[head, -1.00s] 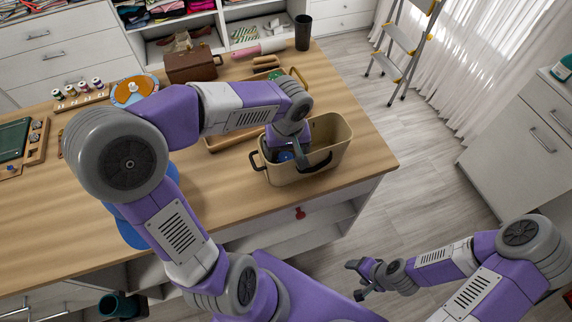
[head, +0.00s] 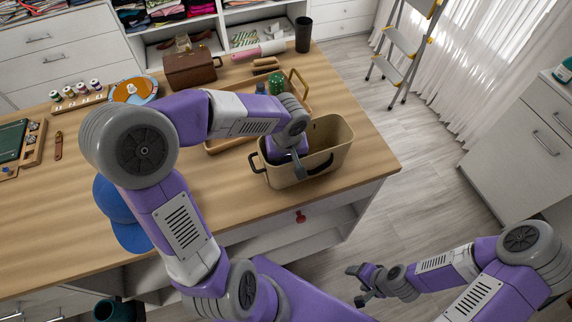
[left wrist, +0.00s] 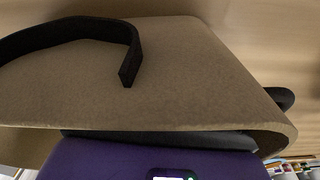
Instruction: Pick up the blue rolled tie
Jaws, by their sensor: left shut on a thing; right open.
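The beige bin (head: 318,170) with dark handles stands near the table's front right corner. In the left wrist view the bin's wall (left wrist: 190,75) and a black handle (left wrist: 75,30) fill most of the picture, with my purple hand behind the rim. My right gripper (head: 354,271) is open and empty, low in front of the table.
Behind the bin is a wooden tray (head: 225,143) with a green cactus-like item (head: 276,84). A brown case (head: 191,68), a dark cup (head: 303,34) and a blue cap (head: 122,215) are also on the table (head: 50,220). A stepladder (head: 400,50) stands at the right.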

